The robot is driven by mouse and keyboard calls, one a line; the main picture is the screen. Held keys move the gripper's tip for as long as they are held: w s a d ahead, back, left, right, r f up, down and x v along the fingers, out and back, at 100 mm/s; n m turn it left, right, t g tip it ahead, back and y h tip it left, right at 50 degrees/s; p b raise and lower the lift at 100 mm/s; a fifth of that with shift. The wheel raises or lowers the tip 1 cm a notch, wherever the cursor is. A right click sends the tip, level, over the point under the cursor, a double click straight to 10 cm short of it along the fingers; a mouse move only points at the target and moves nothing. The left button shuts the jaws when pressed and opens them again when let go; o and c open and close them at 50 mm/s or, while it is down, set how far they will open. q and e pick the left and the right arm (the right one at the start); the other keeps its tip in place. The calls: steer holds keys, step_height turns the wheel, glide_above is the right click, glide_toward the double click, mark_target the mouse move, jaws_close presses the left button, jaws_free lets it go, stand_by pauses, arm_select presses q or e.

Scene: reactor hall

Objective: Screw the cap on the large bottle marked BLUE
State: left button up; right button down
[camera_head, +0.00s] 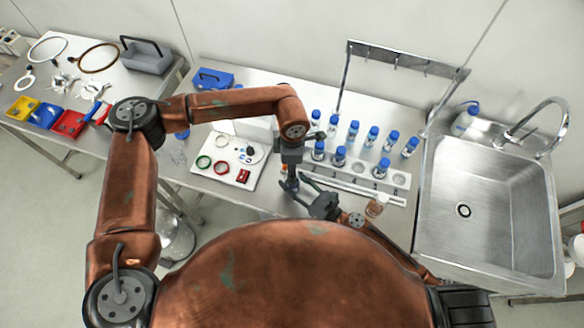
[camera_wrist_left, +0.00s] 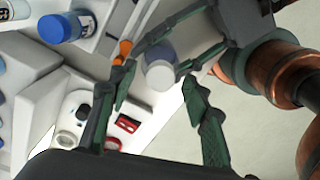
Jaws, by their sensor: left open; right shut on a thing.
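My right gripper (camera_head: 293,182) reaches in from the lower right and is shut on a small pale cylinder (camera_wrist_left: 160,75), seen end-on in the left wrist view. I cannot tell whether this is the bottle or a cap. My left gripper (camera_wrist_left: 157,90) is open, pointing down, with one finger on each side of the pale cylinder's place in view; contact is not clear. Several blue-capped bottles (camera_head: 353,130) stand upright in and behind a white rack (camera_head: 400,180); one blue cap (camera_wrist_left: 62,28) shows in the left wrist view. No BLUE marking is readable.
A white tray (camera_head: 205,183) with coloured rings and a red piece lies left of the grippers. A metal rail (camera_head: 400,60) rises behind the rack; a sink (camera_head: 480,215) is at right.

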arm_select(q)
steer(key=shift+r, duration=0.1)
step_height(320, 180, up, 12)
stand_by(0.5)
arm_select(e)
steer(key=c, duration=1.2)
jaws_free()
steer(key=shift+s+d, duration=0.1)
steer(key=v, duration=1.1)
steer(key=shift+s+d, duration=0.25)
steer(key=shift+s, duration=0.05)
arm_select(q)
steer(key=shift+a, duration=0.1)
